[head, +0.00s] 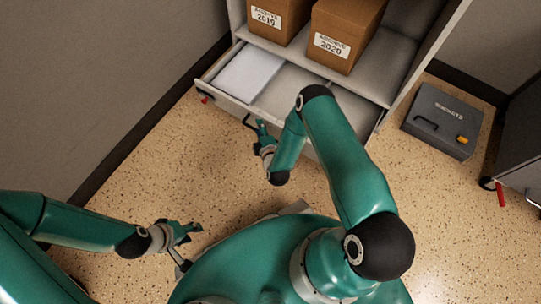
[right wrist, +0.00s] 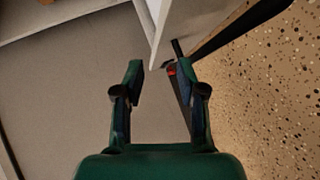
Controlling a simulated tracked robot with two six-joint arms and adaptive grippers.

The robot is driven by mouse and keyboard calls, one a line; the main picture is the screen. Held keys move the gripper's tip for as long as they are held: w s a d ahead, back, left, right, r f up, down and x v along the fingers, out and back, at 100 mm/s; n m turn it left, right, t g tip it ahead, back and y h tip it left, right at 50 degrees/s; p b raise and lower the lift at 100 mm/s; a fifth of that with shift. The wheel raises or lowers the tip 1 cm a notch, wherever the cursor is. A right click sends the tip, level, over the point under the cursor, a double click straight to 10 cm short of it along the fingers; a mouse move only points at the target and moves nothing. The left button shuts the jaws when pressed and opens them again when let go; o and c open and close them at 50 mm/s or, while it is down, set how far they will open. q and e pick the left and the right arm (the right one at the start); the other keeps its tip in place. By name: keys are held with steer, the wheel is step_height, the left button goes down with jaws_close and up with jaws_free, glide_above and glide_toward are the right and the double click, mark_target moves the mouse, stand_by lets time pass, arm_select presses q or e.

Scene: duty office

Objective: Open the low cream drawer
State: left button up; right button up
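The low cream drawer (head: 285,101) sits at the bottom of the cream cabinet in the head view. It is pulled out, and its inside shows. A stack of white paper (head: 248,72) lies in its left part. A dark handle (head: 249,121) is on its front, partly hidden by my right gripper (head: 261,132). In the right wrist view, my right gripper (right wrist: 161,68) has its fingers apart, with the drawer's pale edge (right wrist: 177,28) just beyond them. I cannot tell whether a finger touches the handle. My left gripper (head: 186,228) is open and empty above the floor, away from the drawer.
Two brown archive boxes, 2019 (head: 277,18) and 2020 (head: 340,35), stand on the shelf above the drawer. A dark grey case (head: 440,121) lies on the floor to the right. A dark cabinet (head: 520,145) stands at the right edge. The speckled floor at left is clear.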

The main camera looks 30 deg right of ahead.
steer(key=s+a+p, duration=0.2)
steer(key=s+p, duration=0.1)
steer(key=s, duration=0.5)
steer(key=s+a+r+p, duration=0.1)
steer(key=s+a+p, duration=0.2)
steer(key=s, duration=0.6)
steer(key=shift+r+p, duration=0.3)
steer(key=shift+p, duration=0.35)
stand_by(0.3)
steer(key=shift+s, duration=0.1)
stand_by(0.3)
